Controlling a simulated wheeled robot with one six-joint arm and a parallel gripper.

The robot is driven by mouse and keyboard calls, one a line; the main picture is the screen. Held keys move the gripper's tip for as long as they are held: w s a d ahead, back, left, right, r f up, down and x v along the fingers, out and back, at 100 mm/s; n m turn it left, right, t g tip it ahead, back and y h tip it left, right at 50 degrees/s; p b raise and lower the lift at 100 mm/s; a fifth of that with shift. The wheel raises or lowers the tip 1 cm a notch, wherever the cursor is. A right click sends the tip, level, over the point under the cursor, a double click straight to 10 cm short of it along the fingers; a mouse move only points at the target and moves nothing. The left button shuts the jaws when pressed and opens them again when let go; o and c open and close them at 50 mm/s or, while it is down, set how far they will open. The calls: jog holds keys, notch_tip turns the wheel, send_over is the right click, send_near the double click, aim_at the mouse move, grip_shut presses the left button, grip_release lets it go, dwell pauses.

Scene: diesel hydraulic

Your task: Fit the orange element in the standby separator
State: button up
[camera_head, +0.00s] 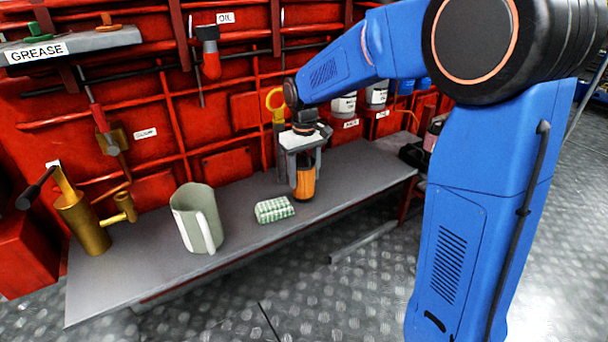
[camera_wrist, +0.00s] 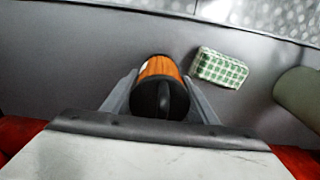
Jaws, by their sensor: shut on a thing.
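The orange element (camera_head: 305,182) is an upright cylinder with an orange side and a dark end. It is on or just above the grey bench; I cannot tell whether it touches. My gripper (camera_head: 304,172) points down over it, shut on it with a finger on each side. In the wrist view the orange element (camera_wrist: 160,85) shows its black cap with a raised tab between the fingers of my gripper (camera_wrist: 160,98). I cannot pick out the standby separator for sure in either view.
A green checked cloth (camera_head: 274,209) and a pale jug (camera_head: 197,218) stand left of the gripper on the bench (camera_head: 145,272). A brass pump (camera_head: 82,222) is at the left end. Red panels with pipes rise behind. Labelled containers (camera_head: 344,105) stand behind to the right.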

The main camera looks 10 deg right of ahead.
jog(key=shift+f, duration=0.15)
jog(key=o, duration=1.1)
jog(key=shift+o, duration=0.2)
